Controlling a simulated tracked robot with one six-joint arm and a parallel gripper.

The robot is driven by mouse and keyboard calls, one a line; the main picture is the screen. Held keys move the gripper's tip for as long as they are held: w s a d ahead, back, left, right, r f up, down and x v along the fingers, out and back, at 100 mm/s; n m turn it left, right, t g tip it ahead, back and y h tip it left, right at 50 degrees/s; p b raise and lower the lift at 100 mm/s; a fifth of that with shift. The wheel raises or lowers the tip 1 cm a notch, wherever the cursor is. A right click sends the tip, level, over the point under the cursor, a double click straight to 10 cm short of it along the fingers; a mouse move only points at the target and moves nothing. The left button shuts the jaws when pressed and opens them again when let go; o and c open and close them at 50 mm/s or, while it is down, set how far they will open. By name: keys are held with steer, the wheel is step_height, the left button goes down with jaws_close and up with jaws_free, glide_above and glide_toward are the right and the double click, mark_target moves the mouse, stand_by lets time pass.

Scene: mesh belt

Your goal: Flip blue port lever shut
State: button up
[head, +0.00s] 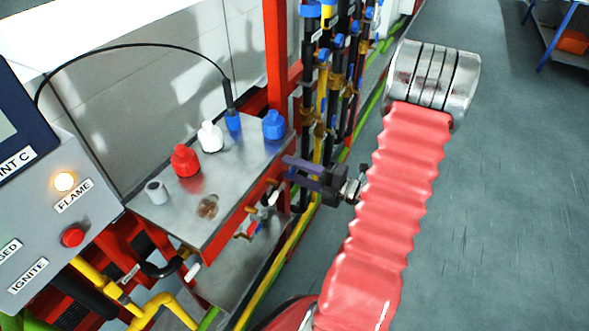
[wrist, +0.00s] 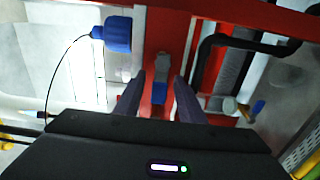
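In the wrist view, a blue-handled lever (wrist: 159,93) with a grey metal upper part stands against the red panel (wrist: 205,12). My gripper (wrist: 160,78) is open, with one dark finger on each side of the lever and a gap visible on both sides. I cannot tell how deep the lever sits between the fingers. In the head view, my gripper (head: 290,168) reaches left to the red front edge of the metal-topped port box (head: 235,190). The blue lever is not clearly seen there.
Red (head: 186,161), white (head: 210,135) and blue (head: 274,125) caps stand on the box top. A black hose runs to another blue fitting (head: 233,120). More small valve levers (head: 248,230) sit below the front edge. Upright pipes (head: 330,75) stand behind my gripper.

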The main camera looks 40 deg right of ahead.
steer(key=v, duration=1.3)
steer(key=shift+s, duration=0.4)
stand_by(0.4)
